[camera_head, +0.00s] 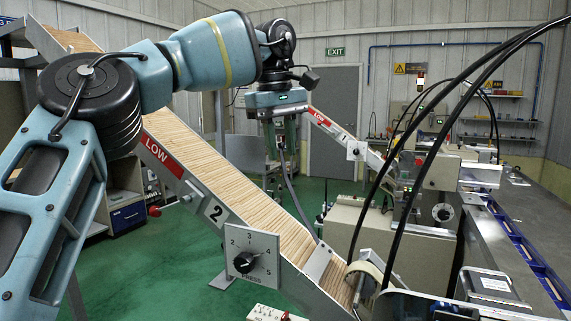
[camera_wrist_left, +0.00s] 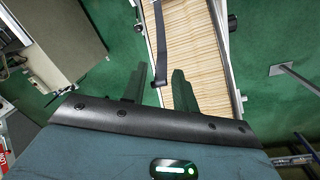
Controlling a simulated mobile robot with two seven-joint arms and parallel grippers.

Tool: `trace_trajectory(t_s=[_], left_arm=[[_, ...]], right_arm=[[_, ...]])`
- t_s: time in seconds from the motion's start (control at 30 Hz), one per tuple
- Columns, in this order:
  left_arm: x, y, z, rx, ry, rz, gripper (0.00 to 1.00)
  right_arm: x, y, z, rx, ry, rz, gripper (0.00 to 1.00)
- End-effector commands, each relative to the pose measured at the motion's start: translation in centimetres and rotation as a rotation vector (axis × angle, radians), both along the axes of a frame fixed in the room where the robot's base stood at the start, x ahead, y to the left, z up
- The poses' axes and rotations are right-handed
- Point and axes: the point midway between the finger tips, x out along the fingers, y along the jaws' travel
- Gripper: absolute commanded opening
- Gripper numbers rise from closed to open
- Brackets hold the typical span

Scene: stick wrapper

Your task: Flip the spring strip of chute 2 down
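Chute 2 (camera_head: 222,178), packed with pale wooden sticks, slopes down to the right, with a "2" plate and a red LOW label on its side. Its spring strip (camera_head: 298,203) shows as a thin grey curved band standing up above the chute. In the left wrist view the strip (camera_wrist_left: 159,40) is a dark band whose end lies between the fingers in the picture. My left gripper (camera_head: 282,150) points down above the chute, beside the strip's upper end. In the left wrist view its fingers (camera_wrist_left: 158,78) are apart, with gaps visible beside the strip. My right gripper is out of view.
A PRESS dial (camera_head: 245,263) stands on the chute's near side. A roller (camera_head: 366,277) and machine parts are at its lower end. Black cables (camera_head: 440,100) cross the right side. Another chute (camera_head: 345,142) stands behind. Green floor is free left of the chute.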

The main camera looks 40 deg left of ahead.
Motion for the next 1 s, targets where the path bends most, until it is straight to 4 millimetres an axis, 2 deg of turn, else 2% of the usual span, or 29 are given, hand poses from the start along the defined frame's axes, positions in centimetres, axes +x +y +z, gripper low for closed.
trace_trajectory(t_s=[0.1, 0.3, 0.67, 0.87, 0.9, 1.0], left_arm=[[0.1, 0.0, -1.3, -0.001, 0.002, 0.001, 0.29], [0.3, -0.1, -2.8, -0.002, -0.002, 0.001, 0.29], [0.3, -0.1, -3.2, -0.001, -0.001, 0.002, 0.29], [0.3, -0.1, -3.2, -0.001, -0.001, 0.002, 0.03], [0.3, -0.1, -3.2, -0.001, -0.001, 0.002, 0.00], [0.3, -0.1, -3.2, -0.001, -0.001, 0.002, 0.00]], right_arm=[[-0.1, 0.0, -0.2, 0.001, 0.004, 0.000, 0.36], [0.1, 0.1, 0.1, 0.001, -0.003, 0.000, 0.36], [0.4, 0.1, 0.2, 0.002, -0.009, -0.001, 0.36], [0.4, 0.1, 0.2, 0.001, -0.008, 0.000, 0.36], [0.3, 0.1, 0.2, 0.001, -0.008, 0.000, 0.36], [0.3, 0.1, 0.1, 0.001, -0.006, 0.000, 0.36]])
